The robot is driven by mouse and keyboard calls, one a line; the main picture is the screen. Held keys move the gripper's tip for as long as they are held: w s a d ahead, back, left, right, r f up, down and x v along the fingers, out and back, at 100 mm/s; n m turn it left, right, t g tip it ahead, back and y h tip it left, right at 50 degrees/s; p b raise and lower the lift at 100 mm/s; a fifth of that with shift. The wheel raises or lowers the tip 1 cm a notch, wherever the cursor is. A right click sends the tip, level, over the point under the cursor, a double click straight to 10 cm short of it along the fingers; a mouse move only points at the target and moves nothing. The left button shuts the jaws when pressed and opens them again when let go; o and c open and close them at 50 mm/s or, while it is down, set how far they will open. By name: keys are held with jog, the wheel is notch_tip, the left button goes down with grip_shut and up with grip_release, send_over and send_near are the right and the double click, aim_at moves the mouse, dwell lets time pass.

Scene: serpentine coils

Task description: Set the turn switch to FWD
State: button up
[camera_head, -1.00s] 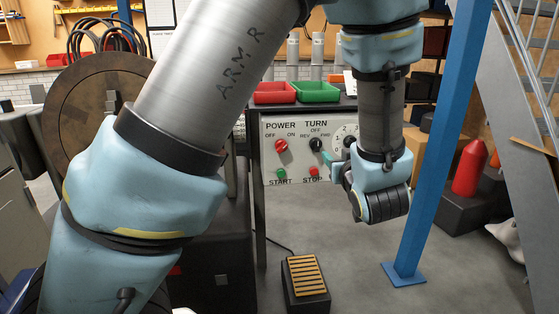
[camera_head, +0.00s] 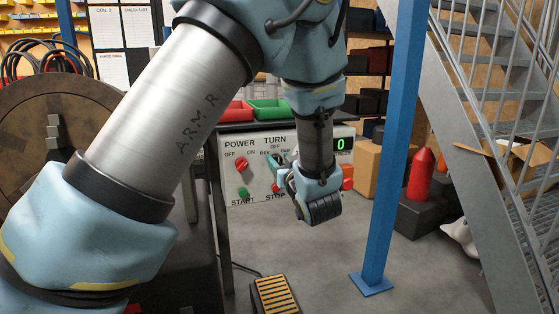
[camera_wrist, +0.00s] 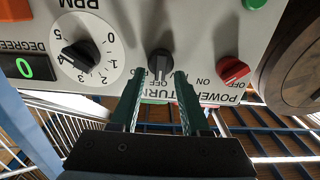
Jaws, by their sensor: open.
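The turn switch (camera_wrist: 159,62) is a small black knob on the grey control panel, upside down in the wrist view. Its pointer seems to point straight at the OFF label, with FWD to the left of it there. My gripper (camera_wrist: 159,78) is open, its two green fingers on either side of the knob, with gaps visible. I cannot tell whether either finger touches it. In the head view my gripper (camera_head: 278,161) is at the panel (camera_head: 262,190) just below the TURN label, and its fingers and wrist hide the knob.
The red power knob (camera_wrist: 232,70) is close beside the switch. The RPM dial (camera_wrist: 82,55) and green display (camera_wrist: 38,67) are on its other side. A green START button (camera_head: 243,193) is lower on the panel. A blue post (camera_head: 388,150) stands to the right; a foot pedal (camera_head: 275,294) is on the floor.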

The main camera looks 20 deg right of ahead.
jog(key=shift+w, duration=0.25)
grip_shut()
dwell(0.3)
